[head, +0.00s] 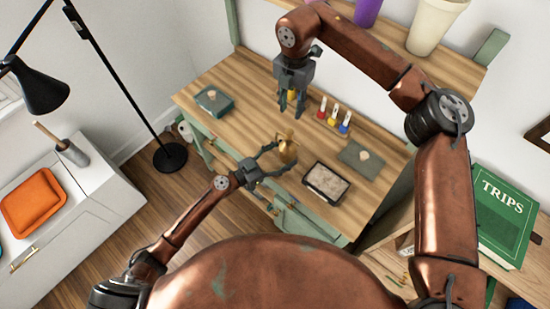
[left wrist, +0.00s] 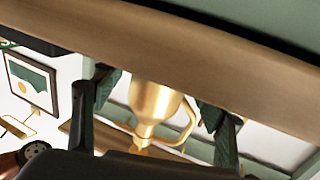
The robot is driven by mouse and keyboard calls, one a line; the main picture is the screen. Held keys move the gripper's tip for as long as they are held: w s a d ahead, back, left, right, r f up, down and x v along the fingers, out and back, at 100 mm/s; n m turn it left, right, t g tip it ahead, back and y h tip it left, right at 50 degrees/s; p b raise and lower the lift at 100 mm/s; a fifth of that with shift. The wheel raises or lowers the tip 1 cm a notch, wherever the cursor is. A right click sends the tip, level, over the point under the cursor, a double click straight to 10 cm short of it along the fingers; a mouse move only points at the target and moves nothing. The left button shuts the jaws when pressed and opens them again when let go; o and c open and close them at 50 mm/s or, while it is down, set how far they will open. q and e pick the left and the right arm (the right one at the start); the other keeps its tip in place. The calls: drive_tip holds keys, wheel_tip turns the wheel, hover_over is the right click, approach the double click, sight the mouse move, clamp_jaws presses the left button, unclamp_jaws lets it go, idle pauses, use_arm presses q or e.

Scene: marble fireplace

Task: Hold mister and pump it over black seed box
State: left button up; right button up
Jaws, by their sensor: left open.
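The brass mister (head: 287,151) stands at the front of the wooden table. My left gripper (head: 282,158) is open, with its fingers on either side of the mister. The left wrist view shows the gold mister (left wrist: 155,100), with its curved handle, between my spread left fingers (left wrist: 155,112); I cannot tell whether they touch it. The black-rimmed seed box (head: 308,194), with a pale grey inside, lies on the table right of the mister. My right gripper (head: 292,105) hangs fingers down above the table's back part, with its fingers apart. A small yellow thing shows between or behind them.
A rack (head: 331,125) with red, yellow and blue bottles stands at the back. A teal box (head: 212,103) sits on the left. A shelf (head: 459,71) holds pots above. The table's left middle is clear.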

use_arm(q)
drive_tip(key=shift+x, duration=0.85)
drive_tip(key=shift+c, duration=0.3)
drive_tip(key=c, duration=1.4)
drive_tip(key=shift+c, duration=0.4)
use_arm(e)
clamp_jaws()
